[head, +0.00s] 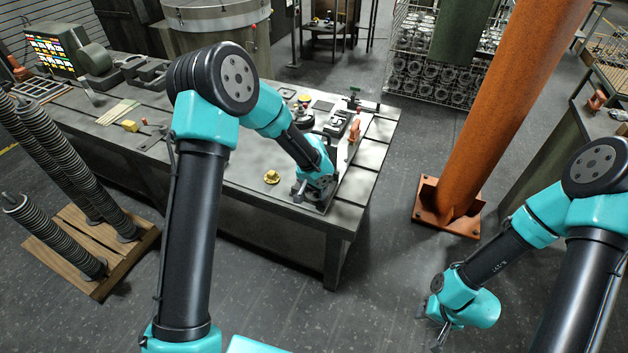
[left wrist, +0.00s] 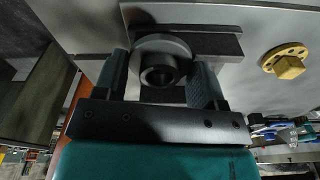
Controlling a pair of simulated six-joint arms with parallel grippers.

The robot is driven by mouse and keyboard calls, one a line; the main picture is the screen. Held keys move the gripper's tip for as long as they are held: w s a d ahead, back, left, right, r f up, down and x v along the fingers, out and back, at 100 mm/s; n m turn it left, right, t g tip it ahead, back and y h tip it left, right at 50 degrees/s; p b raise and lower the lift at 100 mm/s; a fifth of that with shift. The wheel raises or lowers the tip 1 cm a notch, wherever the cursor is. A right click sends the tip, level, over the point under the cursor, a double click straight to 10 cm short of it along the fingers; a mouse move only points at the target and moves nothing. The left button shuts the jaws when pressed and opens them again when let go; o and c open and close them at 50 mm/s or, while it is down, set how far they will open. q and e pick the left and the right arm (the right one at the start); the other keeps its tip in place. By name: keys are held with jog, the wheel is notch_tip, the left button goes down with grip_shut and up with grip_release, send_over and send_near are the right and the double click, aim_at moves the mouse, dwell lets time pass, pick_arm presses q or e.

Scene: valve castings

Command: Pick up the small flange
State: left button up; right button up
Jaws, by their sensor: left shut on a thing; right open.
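A small dark grey flange (left wrist: 149,47), round with a hub and a bore, sits between the fingers of my left gripper (left wrist: 160,72) in the left wrist view. The gripper is shut on it, a finger on each side. Behind the flange is a dark grey flat piece; I cannot tell whether they touch. In the head view my left gripper (head: 301,194) is low over the front right part of the workbench, and the flange is hard to make out there. My right gripper (head: 437,334) is open and empty over the floor at lower right.
The grey workbench (head: 235,165) carries a yellow round part (head: 271,177) left of my left gripper, also in the left wrist view (left wrist: 285,60). Tools and an orange piece (head: 354,130) lie behind it. An orange column (head: 510,90) stands to the right. Springs (head: 60,150) stand at left.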

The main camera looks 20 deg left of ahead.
pick_arm(q)
jog(key=s+d, duration=0.2)
jog(key=s, duration=0.6)
jog(key=shift+s+d+r, duration=0.2)
jog(key=shift+s+r, duration=0.1)
jog(key=shift+r, duration=0.1)
jog(key=shift+w, duration=0.15)
